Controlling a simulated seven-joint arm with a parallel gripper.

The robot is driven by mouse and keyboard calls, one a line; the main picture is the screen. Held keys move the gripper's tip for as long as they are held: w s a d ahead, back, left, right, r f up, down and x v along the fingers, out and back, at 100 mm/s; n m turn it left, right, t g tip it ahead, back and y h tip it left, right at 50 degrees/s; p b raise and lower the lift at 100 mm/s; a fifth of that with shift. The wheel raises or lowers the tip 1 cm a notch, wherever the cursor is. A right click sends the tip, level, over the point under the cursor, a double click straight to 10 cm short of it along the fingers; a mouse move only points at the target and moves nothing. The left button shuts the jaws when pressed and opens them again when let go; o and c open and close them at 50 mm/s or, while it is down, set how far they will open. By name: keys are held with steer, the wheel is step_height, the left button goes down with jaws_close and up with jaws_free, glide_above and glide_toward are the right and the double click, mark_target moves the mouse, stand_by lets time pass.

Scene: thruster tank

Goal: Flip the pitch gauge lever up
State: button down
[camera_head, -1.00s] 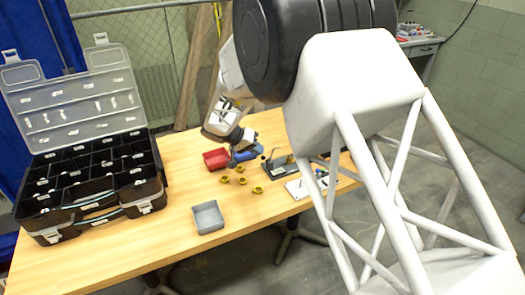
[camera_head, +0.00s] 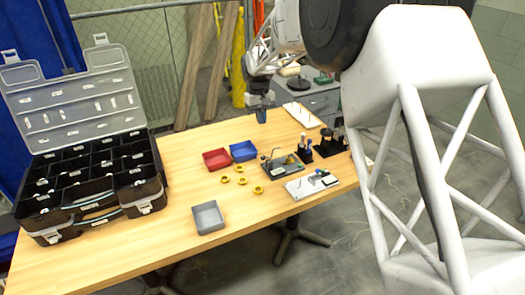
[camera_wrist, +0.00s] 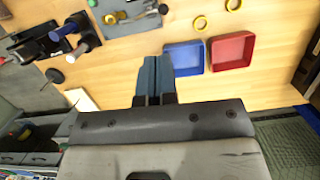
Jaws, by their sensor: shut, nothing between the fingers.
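A dark grey fixture plate (camera_head: 286,170), which looks like the pitch gauge, lies on the table right of the blue tray. A thin dark lever (camera_head: 271,154) stands at its left side; I cannot tell its exact setting.
A red tray (camera_head: 217,160) and a blue tray (camera_head: 243,151) stand left of the fixture. Several yellow rings (camera_head: 241,181) lie in front. Black holders with tools (camera_head: 328,143) stand to the right. A black organizer case (camera_head: 90,185) fills the left.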

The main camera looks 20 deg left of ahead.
steer(key=shift+w+r+y, duration=0.2)
steer(key=shift+r+y, duration=0.1)
steer(key=shift+r, duration=0.05)
steer(key=shift+f, duration=0.15)
steer(key=f, duration=0.4)
steer(key=s+f, duration=0.1)
steer(key=f, duration=0.4)
steer(key=s+d+f, duration=0.1)
steer(key=f, duration=0.3)
steer(key=shift+s+d+f, duration=0.1)
steer(key=shift+s+f, duration=0.1)
steer(key=shift+s, duration=0.05)
steer(key=shift+s+a+f+t+h, duration=0.2)
steer(key=shift+s+a+t+h, duration=0.15)
steer(key=shift+h, duration=0.25)
stand_by(0.5)
steer(key=shift+s+a+f+t+h, duration=0.3)
steer(key=shift+f+t+h, duration=0.05)
steer(key=shift+t+h, duration=0.25)
steer(key=shift+s+a+f+t+h, duration=0.3)
steer(key=shift+f+t+h, duration=0.05)
steer(key=shift+t+h, duration=0.2)
steer(key=shift+s+a+f, duration=0.15)
steer(key=shift+a+f, duration=0.05)
steer(key=shift+f, duration=0.1)
